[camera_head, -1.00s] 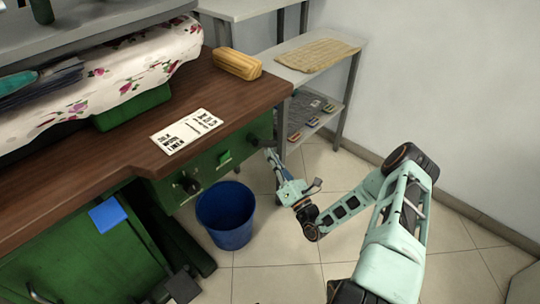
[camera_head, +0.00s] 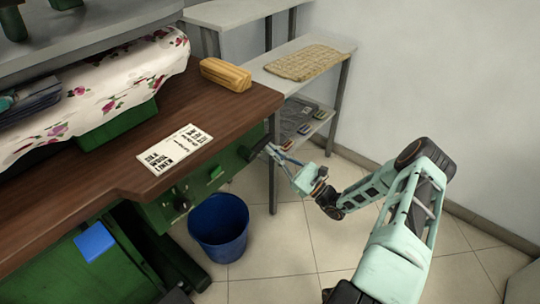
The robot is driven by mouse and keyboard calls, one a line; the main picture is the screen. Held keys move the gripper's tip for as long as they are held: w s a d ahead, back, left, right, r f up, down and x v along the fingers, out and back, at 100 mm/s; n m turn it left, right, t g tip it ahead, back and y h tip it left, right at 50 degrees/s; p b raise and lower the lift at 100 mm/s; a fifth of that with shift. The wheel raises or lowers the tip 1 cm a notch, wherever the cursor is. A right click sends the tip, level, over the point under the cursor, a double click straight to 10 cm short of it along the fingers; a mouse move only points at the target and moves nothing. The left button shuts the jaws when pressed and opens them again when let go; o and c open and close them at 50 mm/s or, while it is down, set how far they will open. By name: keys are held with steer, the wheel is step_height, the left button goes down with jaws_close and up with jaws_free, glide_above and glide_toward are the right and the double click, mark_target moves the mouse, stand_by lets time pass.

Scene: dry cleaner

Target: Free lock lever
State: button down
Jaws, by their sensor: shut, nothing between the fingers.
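A green panel (camera_head: 200,187) runs along the front of the brown-topped press table. On it are a black knob-like part (camera_head: 181,203) at the left, a small bright green block (camera_head: 216,172) in the middle, and a dark part (camera_head: 245,152) near the right end. I cannot tell for sure which of these is the lock lever. My gripper (camera_head: 268,149) is shut and empty, its thin fingers pointing up-left toward the panel's right end. The fingertips are close to the dark part; whether they touch it I cannot tell.
A blue bin (camera_head: 218,228) stands on the floor below the panel. A grey shelf unit (camera_head: 273,187) stands close behind my gripper. A printed sheet (camera_head: 175,149) and a yellow block (camera_head: 225,74) lie on the tabletop. The tiled floor at right is open.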

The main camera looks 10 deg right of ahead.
mark_target(268, 138)
steer(key=shift+r+n+g+y+p, duration=0.3)
steer(key=shift+r+n+g, duration=0.45)
steer(key=shift+n, duration=0.65)
steer(key=shift+r+n+g+y+p, duration=0.15)
steer(key=shift+r+n+g+y, duration=0.35)
steer(key=shift+n, duration=0.9)
steer(key=shift+r+n+g+y+p, duration=0.25)
steer(key=shift+r+n+g, duration=0.65)
steer(key=shift+n, duration=0.5)
steer(key=shift+f, duration=0.1)
